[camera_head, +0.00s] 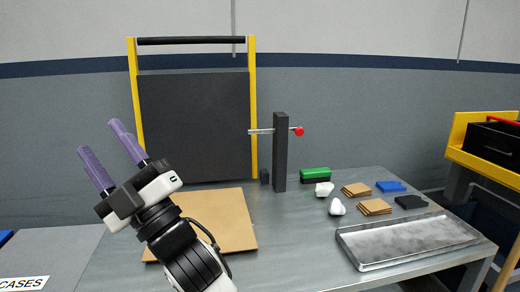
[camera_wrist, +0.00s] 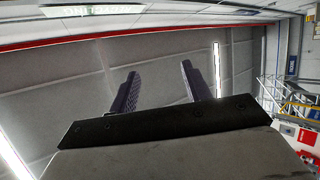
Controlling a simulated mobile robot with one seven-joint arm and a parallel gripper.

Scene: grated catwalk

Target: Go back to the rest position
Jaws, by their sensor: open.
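My gripper (camera_head: 105,158) is raised at the left in the head view, above the bench and to the left of the black board. Its two purple fingers stand apart with nothing between them, pointing up and to the left. In the wrist view my gripper (camera_wrist: 158,92) also shows open and empty against the ceiling. My black and white wrist hides part of the brown board on the bench.
The metal bench (camera_head: 300,225) holds a brown board (camera_head: 225,215), a dark post (camera_head: 280,150) with a red-tipped rod, a green block (camera_head: 315,175), white lumps, brown pads and a metal tray (camera_head: 410,240). A yellow-framed black board (camera_head: 195,125) stands behind. A yellow rack (camera_head: 480,165) stands right.

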